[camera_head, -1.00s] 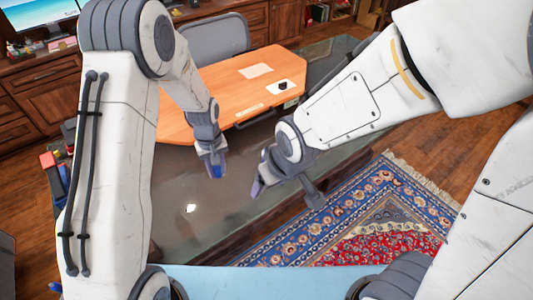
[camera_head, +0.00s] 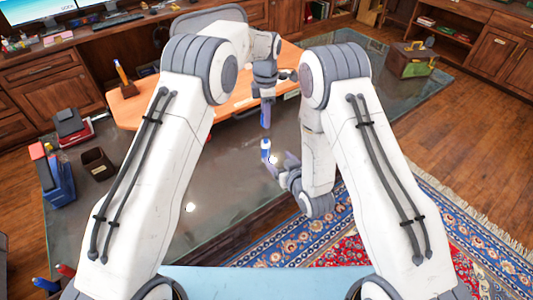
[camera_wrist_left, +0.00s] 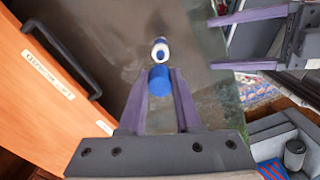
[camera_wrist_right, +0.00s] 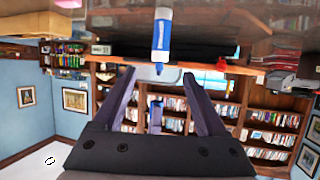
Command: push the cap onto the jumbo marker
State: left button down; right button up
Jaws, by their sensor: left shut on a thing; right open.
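The jumbo marker (camera_head: 265,150), white with a blue band, stands upright on the dark glass tabletop. It shows end-on in the left wrist view (camera_wrist_left: 160,50) and upside down in the right wrist view (camera_wrist_right: 161,40). My left gripper (camera_head: 265,118) points down above the marker, shut on the blue cap (camera_wrist_left: 160,82). The cap and marker appear apart, with a gap between them in the head view. My right gripper (camera_head: 279,166) is open and low, just right of the marker. Its spread fingers (camera_wrist_right: 160,92) face the marker, which seems not to be between them.
An orange desk board (camera_head: 135,112) lies behind my arms. A dark open box (camera_head: 97,162) and a blue holder (camera_head: 59,185) stand at the tabletop's left. A green-brown box (camera_head: 412,62) stands far right. The tabletop left of the marker is clear.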

aim_at(268, 147)
jog(key=shift+w, duration=0.1)
jog(key=x, duration=1.2)
jog(key=shift+a, duration=0.1)
grip_shut()
dwell(1.4)
